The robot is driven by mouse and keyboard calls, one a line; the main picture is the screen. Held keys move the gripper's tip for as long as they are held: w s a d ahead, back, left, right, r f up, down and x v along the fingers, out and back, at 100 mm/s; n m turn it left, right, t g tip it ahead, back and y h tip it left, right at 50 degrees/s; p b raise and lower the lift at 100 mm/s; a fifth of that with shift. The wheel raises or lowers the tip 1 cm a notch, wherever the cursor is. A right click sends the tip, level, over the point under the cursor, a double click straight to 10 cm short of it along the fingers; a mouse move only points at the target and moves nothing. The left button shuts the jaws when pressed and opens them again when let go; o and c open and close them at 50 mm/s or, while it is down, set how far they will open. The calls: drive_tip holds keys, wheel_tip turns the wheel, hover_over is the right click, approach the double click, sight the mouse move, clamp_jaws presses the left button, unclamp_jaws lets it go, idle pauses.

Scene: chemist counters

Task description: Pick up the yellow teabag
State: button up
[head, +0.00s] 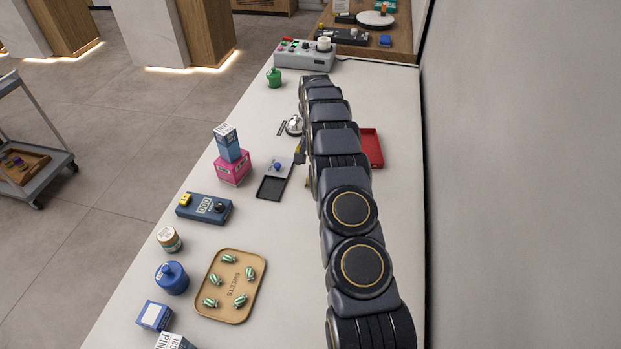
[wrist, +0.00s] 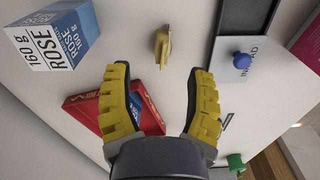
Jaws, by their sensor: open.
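A small yellow piece, which looks like the yellow teabag (wrist: 162,47), lies on the pale counter in the wrist view, just beyond my fingertips and between their lines. My gripper (wrist: 159,72) is open, with its two ridged yellow fingers spread and nothing between them. The teabag appears apart from both fingers. In the head view my arm hides most of this area; only a bit of my gripper (head: 299,154) shows at the arm's left edge. A small yellowish spot shows beside the arm there, but I cannot tell what it is.
The black tray (wrist: 243,16) and a blue-knobbed pad (wrist: 242,61) are right. A red tray (head: 372,148) is partly behind my arm. A pink box (head: 233,168) stands left in the head view.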

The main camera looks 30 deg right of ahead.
wheel_tip(320, 180, down, 4)
drive_tip(key=shift+a+f, duration=0.15)
drive_tip(key=shift+f, duration=0.05)
drive_tip(key=shift+w, duration=0.1)
drive_tip(key=c, duration=0.8)
